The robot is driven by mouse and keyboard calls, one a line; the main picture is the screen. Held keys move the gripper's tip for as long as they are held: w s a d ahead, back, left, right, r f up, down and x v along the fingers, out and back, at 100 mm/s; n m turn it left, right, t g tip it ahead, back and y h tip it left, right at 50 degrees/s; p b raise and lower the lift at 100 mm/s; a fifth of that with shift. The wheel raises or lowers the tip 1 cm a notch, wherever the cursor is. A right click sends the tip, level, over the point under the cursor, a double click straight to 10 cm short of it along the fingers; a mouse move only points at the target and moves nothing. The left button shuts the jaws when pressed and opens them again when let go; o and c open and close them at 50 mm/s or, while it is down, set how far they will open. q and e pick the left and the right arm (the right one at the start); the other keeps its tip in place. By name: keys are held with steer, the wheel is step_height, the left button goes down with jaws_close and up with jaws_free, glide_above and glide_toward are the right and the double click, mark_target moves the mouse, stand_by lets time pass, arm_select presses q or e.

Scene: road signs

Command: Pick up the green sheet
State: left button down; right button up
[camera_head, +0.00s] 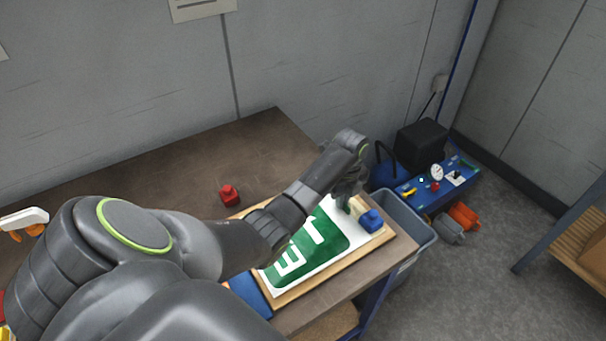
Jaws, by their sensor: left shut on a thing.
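The green sheet (326,238), with white letters cut in it, lies on a white panel (312,270) set on a wooden board on the table. My left arm reaches over it from the left and hides part of it. My left gripper (346,200) is at the far right corner of the sheet, pointing down. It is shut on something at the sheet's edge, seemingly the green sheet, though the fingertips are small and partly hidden. My right gripper is not in view.
A blue block (371,220) sits on the board's right corner, close to my left gripper. A grey bin (412,222) is beside the table's right edge, near a blue compressor (447,187).

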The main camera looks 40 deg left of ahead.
arm_select(q)
step_height(320, 180, up, 5)
steer(key=shift+w+r+b, duration=0.1)
steer(key=shift+r+b, duration=0.05)
steer(key=shift+b, duration=0.45)
step_height(320, 180, up, 4)
steer(key=shift+f+p, duration=0.2)
steer(key=shift+p, duration=0.75)
steer(key=shift+r+p, duration=2.35)
steer(key=shift+p, duration=0.65)
steer(key=shift+f, duration=0.1)
